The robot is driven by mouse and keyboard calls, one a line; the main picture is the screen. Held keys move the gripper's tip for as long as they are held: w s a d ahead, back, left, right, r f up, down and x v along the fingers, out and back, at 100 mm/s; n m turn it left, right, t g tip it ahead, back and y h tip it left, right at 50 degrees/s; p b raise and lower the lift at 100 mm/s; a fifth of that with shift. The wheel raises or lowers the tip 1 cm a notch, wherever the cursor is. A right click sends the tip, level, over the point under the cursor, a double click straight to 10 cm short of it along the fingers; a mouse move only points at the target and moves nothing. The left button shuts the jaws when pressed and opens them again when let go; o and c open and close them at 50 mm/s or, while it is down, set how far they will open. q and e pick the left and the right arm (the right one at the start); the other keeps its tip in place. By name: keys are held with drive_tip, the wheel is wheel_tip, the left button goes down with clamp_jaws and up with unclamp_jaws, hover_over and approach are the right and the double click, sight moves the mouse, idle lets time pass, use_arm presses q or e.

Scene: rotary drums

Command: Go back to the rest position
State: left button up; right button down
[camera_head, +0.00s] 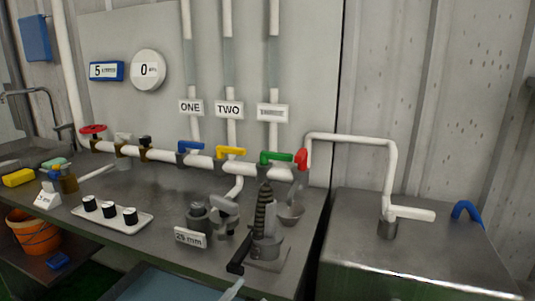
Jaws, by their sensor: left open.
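Only a small pale piece at the bottom edge, which seems to be the tip of my left gripper (232,289), shows of my arms. It is in front of the workbench (150,246), below the press-like device with a black lever (237,262). No object shows in it. The rest of the left arm is out of the picture. My right gripper is not in view.
White pipes with red, blue, yellow and green valve handles (276,157) run along the wall. A tray with black-topped pieces (112,217) and a device labelled 29 mm (190,237) stand on the bench. An orange bucket (33,234) is at left, a metal cabinet (410,262) at right.

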use_arm(q)
drive_tip(key=s+a+f+n+y, duration=0.2)
drive_tip(key=a+f+n+y, duration=0.2)
drive_tip(key=a+f+y, duration=0.15)
drive_tip(key=s+a+f+n+y, duration=0.3)
drive_tip(key=a+f+n+y, duration=0.15)
drive_tip(key=f, duration=0.25)
drive_tip(key=s+a+f+n+g+y, duration=0.2)
drive_tip(key=s+a+f+n+g, duration=0.2)
drive_tip(key=s+f, duration=0.7)
drive_tip(key=shift+s+a+f+g+y, duration=0.3)
drive_tip(key=shift+s+a+g, duration=0.25)
drive_tip(key=shift+a+g, duration=0.5)
